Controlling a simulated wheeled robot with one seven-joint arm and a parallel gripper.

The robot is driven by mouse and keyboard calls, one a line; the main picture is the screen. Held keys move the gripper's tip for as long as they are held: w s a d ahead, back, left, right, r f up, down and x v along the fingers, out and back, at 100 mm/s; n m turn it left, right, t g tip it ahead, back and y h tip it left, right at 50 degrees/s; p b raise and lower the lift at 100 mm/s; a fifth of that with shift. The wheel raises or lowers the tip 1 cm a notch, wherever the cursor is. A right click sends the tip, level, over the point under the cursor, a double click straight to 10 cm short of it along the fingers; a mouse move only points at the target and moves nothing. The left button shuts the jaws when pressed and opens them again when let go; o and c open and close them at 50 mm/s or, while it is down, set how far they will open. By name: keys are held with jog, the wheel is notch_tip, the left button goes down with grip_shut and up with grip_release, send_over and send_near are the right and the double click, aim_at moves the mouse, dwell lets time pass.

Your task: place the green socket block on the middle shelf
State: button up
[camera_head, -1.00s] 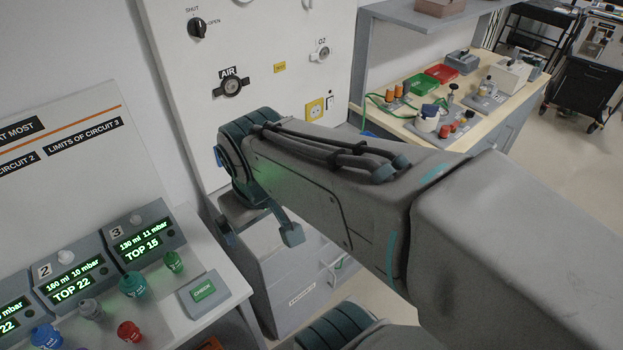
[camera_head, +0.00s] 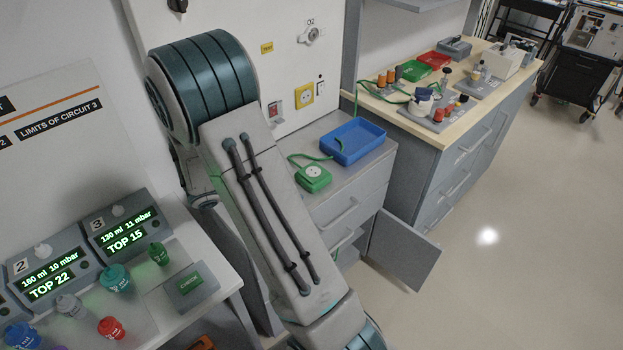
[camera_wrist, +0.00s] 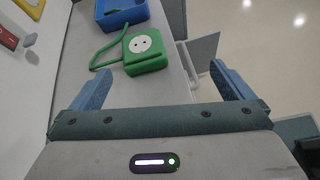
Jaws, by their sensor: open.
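The green socket block (camera_head: 313,178), with a round white socket face, lies on the grey cabinet top (camera_head: 345,181). Its green cord loops to the blue tray (camera_head: 356,146) behind it. In the wrist view the block (camera_wrist: 146,50) is upper centre, ahead of and between the blue fingers of my gripper (camera_wrist: 160,82). The fingers are wide apart, with nothing between them; the block appears beyond their tips, untouched. My gripper is not visible in the head view. The cabinet's lower door (camera_head: 404,250) stands open; its inside is mostly hidden, and I cannot make out the middle shelf.
A ventilator table (camera_head: 205,257) with several coloured knobs stands at left. A wooden-topped bench (camera_head: 447,133) with tools and small trays stands at back right. The wall panel (camera_head: 285,85) rises behind the cabinet. The open door juts into otherwise clear floor (camera_head: 500,270) at right.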

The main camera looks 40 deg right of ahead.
aim_at(309, 174)
jog(key=f, duration=0.1)
jog(key=w+f+n, duration=0.1)
jog(key=w+f+n+t, duration=0.1)
jog(key=shift+w+d+f+h, duration=0.15)
jog(key=shift+d+h, duration=0.2)
jog(key=shift+h, duration=0.05)
jog(key=p+x, duration=0.1)
jog(key=x, duration=0.7)
jog(key=shift+w+d, duration=0.1)
jog(key=shift+d, duration=0.1)
jog(key=shift+p+x, duration=0.8)
jog(key=shift+x, duration=1.85)
jog(key=shift+w, duration=0.2)
jog(key=c, duration=1.3)
jog(key=shift+r, duration=0.25)
jog(key=shift+c, duration=0.8)
